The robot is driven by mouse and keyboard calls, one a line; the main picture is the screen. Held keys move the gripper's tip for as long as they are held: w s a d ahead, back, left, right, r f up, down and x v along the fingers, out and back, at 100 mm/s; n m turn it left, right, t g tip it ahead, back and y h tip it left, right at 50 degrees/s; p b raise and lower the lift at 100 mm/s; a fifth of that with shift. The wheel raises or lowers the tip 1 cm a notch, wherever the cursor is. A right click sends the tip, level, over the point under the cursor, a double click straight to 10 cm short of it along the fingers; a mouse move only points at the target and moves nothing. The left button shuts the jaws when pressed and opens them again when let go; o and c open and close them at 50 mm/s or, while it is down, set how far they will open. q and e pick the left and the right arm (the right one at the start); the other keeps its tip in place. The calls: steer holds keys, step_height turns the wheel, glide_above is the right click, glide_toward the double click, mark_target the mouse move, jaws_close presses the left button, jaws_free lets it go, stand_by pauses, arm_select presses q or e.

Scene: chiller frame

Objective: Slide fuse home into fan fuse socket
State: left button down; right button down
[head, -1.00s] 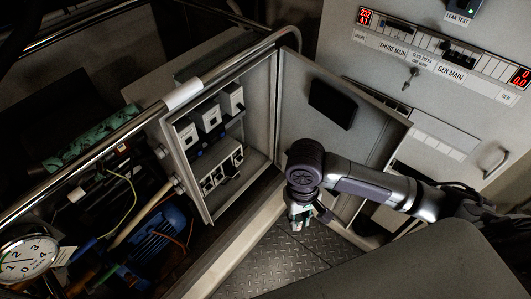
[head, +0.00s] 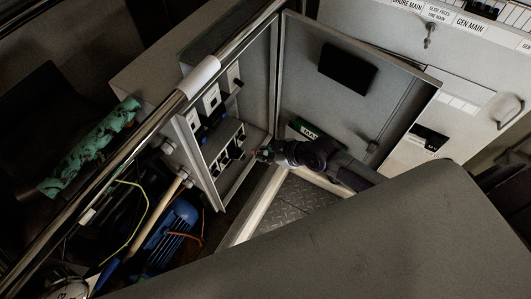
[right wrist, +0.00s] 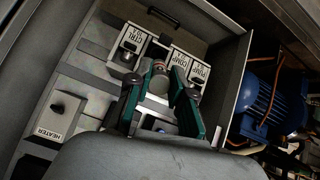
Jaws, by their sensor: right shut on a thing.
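My right gripper (right wrist: 157,82) is shut on a fuse (right wrist: 158,86), a short grey cylinder with a metal end, held between its green fingers. The fuse is in front of a row of white labelled sockets (right wrist: 130,48) in the cabinet; one reads CTRL. The fan socket is probably one of the pair to the right (right wrist: 184,68), but the small labels are hard to read. Whether the fuse touches a socket I cannot tell. In the head view my right gripper (head: 262,154) is beside the lower socket block (head: 224,146). My left gripper is not in view.
A HEATER unit (right wrist: 58,115) is on the left in the wrist view. The open cabinet door (head: 350,100) stands behind my right arm. A blue motor (head: 172,228) and a metal rail (head: 150,120) are at the left.

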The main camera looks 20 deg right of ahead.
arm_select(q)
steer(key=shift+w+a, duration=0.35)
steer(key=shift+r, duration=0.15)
